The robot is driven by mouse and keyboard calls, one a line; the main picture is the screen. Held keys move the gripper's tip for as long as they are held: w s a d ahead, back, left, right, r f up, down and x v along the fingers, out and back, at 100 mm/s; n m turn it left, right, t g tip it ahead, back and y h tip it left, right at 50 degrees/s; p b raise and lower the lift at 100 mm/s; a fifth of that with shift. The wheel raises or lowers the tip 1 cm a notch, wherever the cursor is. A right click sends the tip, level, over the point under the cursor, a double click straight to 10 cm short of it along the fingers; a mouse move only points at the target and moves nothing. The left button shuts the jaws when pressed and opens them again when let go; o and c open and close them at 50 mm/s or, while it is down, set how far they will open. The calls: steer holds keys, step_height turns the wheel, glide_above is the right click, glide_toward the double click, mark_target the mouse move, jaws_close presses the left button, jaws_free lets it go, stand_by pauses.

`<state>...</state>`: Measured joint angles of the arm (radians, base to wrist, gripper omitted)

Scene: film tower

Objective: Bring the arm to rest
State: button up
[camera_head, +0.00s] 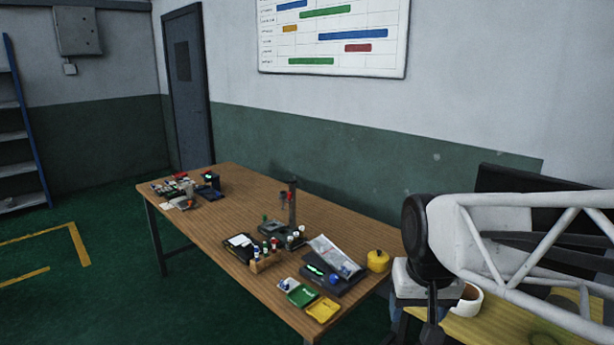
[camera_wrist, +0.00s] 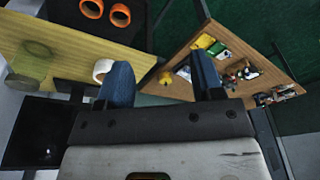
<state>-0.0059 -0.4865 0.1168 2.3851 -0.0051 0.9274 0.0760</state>
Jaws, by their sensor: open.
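My arm comes in from the right in the head view, a white lattice link with a black joint. My gripper (camera_head: 432,328) hangs below that joint, partly cut off by the bottom edge, in front of the gap between two tables. In the wrist view my gripper (camera_wrist: 160,72) shows two blue-grey fingers spread apart. Nothing is between them. They appear clear of the table things.
The wooden table (camera_head: 235,205) holds a tall post (camera_head: 292,203), a yellow pot (camera_head: 378,260), a green tray (camera_head: 302,295) and a yellow tray (camera_head: 322,310). A yellow table (camera_head: 490,328) at right bears a white mug (camera_head: 468,300). Green floor (camera_head: 100,290) lies free at left.

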steer(key=s+f, duration=0.1)
steer(key=s, duration=0.8)
steer(key=shift+d+f+n, duration=0.3)
steer(key=shift+f, duration=0.1)
stand_by(3.6)
